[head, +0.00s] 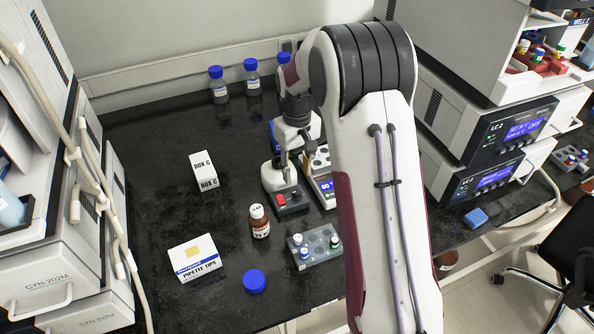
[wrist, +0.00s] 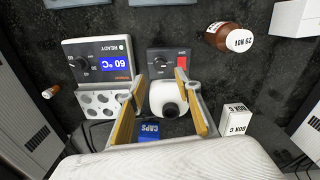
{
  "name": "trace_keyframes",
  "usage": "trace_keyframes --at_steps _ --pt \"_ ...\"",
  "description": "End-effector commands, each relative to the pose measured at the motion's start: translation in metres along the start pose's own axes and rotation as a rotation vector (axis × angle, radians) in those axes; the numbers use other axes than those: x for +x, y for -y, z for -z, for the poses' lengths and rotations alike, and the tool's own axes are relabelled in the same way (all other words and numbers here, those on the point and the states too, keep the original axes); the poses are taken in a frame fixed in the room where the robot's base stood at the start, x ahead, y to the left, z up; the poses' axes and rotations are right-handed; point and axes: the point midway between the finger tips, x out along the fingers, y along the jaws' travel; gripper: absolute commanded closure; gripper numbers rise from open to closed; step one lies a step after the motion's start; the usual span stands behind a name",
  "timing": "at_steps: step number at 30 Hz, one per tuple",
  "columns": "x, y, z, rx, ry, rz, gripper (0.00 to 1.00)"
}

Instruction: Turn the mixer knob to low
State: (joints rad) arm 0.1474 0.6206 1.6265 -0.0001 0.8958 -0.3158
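The mixer is a small white machine with a dark front panel (head: 291,203) that carries a red switch (head: 281,199) and a small dark knob. In the wrist view the mixer's panel (wrist: 168,57) shows the knob (wrist: 158,63) on the left and the red switch (wrist: 182,63) on the right. The knob's setting is too small to read. My gripper (wrist: 166,84) is open, its yellow-padded fingers apart. The mixer's round white top (wrist: 168,98) shows between the fingers. The knob is beyond the fingertips and appears untouched. In the head view my arm partly covers the mixer.
A heating block (wrist: 100,65) with its own knob and a 60 °C display stands beside the mixer. A brown bottle (head: 259,222), a vial rack (head: 314,246), a pipette tip box (head: 194,258) and a white box (head: 204,172) stand nearby. Bare bench lies at left.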

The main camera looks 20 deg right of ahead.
Motion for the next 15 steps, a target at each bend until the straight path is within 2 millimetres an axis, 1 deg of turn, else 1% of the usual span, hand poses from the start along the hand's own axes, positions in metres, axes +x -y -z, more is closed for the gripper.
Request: trace_keyframes --at_steps 1,3,8,15 --pt "0.0001 0.0000 0.0000 0.000 0.000 0.000 0.66" --pt "0.0001 0.0000 0.0001 0.001 0.000 0.000 0.76" --pt "0.0004 0.0000 0.0002 0.031 0.000 0.000 0.76" --pt "0.0013 0.0000 0.0009 0.195 0.000 0.000 0.76"
